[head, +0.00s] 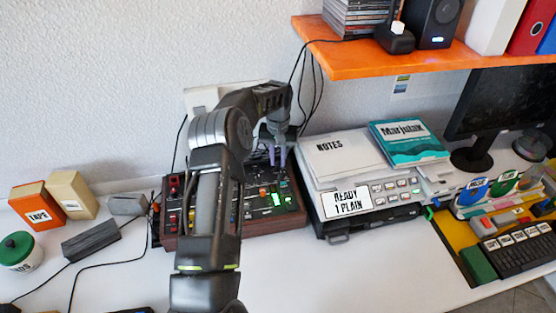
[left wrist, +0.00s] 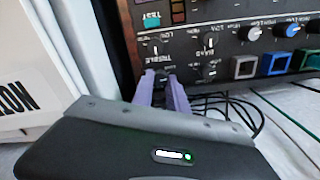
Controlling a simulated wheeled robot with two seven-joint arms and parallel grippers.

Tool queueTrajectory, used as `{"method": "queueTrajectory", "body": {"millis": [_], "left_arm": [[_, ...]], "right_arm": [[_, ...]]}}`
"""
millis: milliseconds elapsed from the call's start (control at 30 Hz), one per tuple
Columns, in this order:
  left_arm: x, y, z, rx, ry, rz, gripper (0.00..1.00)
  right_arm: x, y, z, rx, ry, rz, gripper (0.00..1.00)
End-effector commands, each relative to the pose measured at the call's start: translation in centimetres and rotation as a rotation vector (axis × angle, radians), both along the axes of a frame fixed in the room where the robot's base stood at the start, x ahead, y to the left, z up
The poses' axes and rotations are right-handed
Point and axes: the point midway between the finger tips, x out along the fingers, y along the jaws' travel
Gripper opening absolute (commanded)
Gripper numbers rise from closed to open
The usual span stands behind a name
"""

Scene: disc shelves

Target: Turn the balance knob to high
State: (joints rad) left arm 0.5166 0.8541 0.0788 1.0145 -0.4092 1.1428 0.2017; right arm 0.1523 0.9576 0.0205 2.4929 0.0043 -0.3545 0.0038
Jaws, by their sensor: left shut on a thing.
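A dark control panel with a reddish-brown case (head: 275,220) stands on the white desk in the head view, carrying several small knobs, sliders and buttons. My left gripper (head: 277,160) reaches down over its back part. In the left wrist view the panel (left wrist: 185,50) is upside down, and the purple fingers of my left gripper (left wrist: 163,88) are shut around a small dark knob (left wrist: 162,76) at its edge. The fingers partly hide this knob. The small print is hard to read, so I cannot tell its label or its setting. My right gripper is not in view.
A grey printer (head: 385,188) with papers and a teal book (head: 408,143) stands close right of the panel. An orange shelf (head: 420,62) hangs above it. Boxes (head: 36,205) and a green-lidded jar (head: 18,250) are at left. Cables lie behind the panel.

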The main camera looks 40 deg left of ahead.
Motion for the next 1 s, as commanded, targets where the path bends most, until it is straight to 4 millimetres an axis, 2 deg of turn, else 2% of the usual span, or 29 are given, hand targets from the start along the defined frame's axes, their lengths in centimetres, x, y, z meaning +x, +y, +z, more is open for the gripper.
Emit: {"method": "queueTrajectory", "body": {"millis": [67,100,333,667,900,1000], "left_arm": [[0.0,0.0,0.0,0.0,0.0,0.001,0.0],[0.0,0.0,0.0,0.0,0.0,0.001,0.22],[0.0,0.0,0.0,0.0,0.0,0.001,0.4],[0.0,0.1,0.1,0.001,0.0,0.009,0.4],[0.0,0.1,0.4,0.001,-0.001,0.126,0.4],[0.1,0.1,1.3,0.002,-0.003,0.139,0.4]], "right_arm": [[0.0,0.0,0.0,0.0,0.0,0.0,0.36],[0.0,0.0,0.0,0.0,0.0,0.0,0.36],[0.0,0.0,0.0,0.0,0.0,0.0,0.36],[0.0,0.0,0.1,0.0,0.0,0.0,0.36],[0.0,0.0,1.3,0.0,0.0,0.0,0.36],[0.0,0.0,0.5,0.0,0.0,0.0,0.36]]}}
